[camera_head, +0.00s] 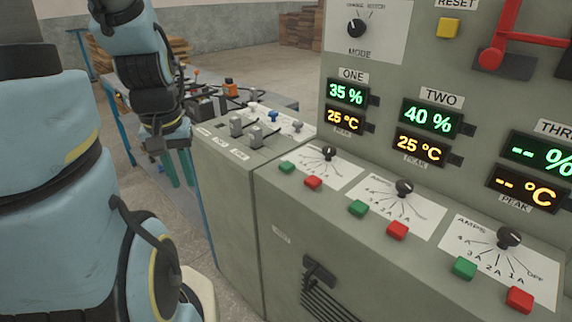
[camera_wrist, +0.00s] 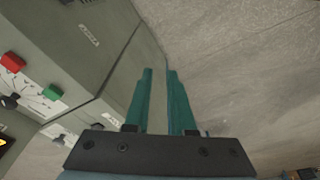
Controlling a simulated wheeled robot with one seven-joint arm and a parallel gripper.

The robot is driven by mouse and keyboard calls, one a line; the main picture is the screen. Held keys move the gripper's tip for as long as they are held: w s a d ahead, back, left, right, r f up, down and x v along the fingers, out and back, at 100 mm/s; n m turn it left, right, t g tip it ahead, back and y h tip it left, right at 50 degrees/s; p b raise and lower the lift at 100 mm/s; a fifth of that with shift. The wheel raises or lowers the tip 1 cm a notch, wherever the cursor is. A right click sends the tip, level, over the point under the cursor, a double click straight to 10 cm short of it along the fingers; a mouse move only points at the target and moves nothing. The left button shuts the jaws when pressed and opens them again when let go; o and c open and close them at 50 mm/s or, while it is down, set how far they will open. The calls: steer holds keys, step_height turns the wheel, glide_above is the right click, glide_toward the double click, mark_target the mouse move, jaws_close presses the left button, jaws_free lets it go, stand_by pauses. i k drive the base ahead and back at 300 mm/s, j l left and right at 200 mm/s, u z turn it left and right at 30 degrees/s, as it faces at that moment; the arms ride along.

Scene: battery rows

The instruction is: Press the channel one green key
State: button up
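The channel one green key (camera_head: 287,167) is a small square button on the sloped desk below the ONE display (camera_head: 346,93). The channel one red key (camera_head: 313,182) sits just right of it. In the wrist view, a green key (camera_wrist: 53,92) and a red key (camera_wrist: 12,62) show at the left, apart from my fingers. My gripper (camera_head: 181,172) points down left of the desk, beside the lower cabinet with switches. Its green fingers (camera_wrist: 158,72) are parted with a gap between them and hold nothing; bare floor shows beyond them.
Channel two's green key (camera_head: 358,208) and red key (camera_head: 397,230) lie to the right, with rotary knobs (camera_head: 404,187) behind. A blue-framed bench (camera_head: 128,128) is behind my arm. A handle (camera_head: 318,270) juts from the desk front.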

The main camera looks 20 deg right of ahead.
mark_target(287, 166)
steer(key=i+j+z, duration=0.25)
steer(key=j+z, duration=0.3)
steer(key=i+j+z, duration=0.25)
steer(key=j+z, duration=0.3)
steer(key=j, duration=0.1)
